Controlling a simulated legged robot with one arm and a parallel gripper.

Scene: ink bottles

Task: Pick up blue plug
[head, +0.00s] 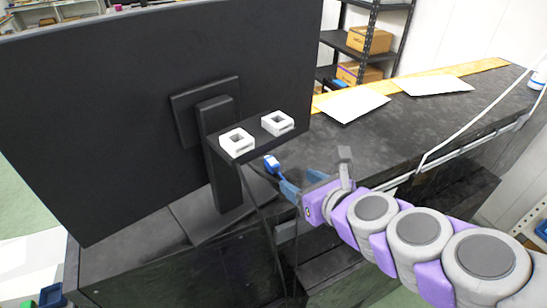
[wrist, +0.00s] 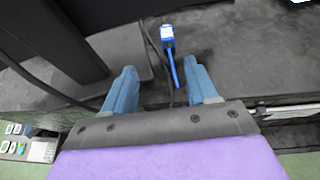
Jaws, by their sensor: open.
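The blue plug (head: 271,163) has a white end and a blue cable. In the head view it shows just below the black shelf behind the monitor. In the wrist view the plug (wrist: 167,34) lies on the dark tabletop, ahead of my fingers and a little right of the midline between them, its blue cable running back toward me. My gripper (head: 285,183) has blue fingers and is close to the plug in the head view.
A large black monitor (head: 130,110) and its stand (wrist: 130,50) are left of the plug. Two white square sockets (head: 237,141) (head: 278,122) sit on the black shelf. A black cable (wrist: 40,85) runs left of my gripper. White sheets (head: 350,103) lie farther along the tabletop.

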